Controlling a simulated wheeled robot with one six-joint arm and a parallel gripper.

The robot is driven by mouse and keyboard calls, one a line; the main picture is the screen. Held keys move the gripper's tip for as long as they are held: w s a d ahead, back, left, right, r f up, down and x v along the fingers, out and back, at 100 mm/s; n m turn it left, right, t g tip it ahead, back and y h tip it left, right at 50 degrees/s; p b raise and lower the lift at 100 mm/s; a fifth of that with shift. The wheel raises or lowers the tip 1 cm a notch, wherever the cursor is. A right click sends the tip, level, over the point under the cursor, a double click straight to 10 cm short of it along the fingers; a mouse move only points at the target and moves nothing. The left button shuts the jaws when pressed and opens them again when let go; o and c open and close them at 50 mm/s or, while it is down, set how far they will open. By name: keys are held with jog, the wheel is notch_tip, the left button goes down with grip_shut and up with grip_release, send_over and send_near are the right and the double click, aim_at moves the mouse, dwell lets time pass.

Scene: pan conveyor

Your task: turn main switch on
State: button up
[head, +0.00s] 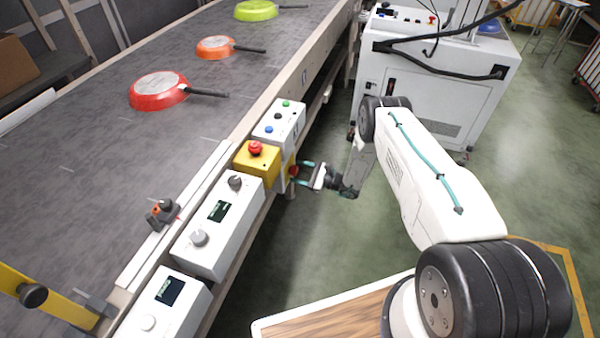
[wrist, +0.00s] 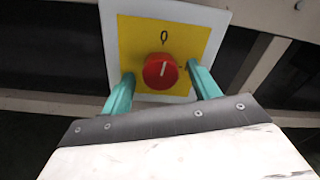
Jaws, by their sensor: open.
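The main switch is a round red knob (wrist: 161,71) on a yellow plate (wrist: 190,41) with a white surround. A "0" is printed above the knob, and the knob's white mark stands close to upright, toward the "0". In the head view the red knob (head: 293,170) shows on the side of the conveyor, just below the yellow emergency-stop box. My gripper (head: 306,171) is open in front of the knob. In the wrist view its two teal fingers (wrist: 160,88) stand to the left and right of the knob, with a gap visible on each side.
The yellow box (head: 243,161) with a red emergency button (head: 255,148) sits above the switch. White control boxes (head: 218,223) line the conveyor edge. Pans (head: 158,91) lie on the belt (head: 90,150). A white cabinet (head: 432,90) stands behind my arm.

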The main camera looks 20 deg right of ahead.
jog(key=shift+w+a, duration=0.1)
jog(key=shift+a, duration=0.05)
jog(key=c, duration=1)
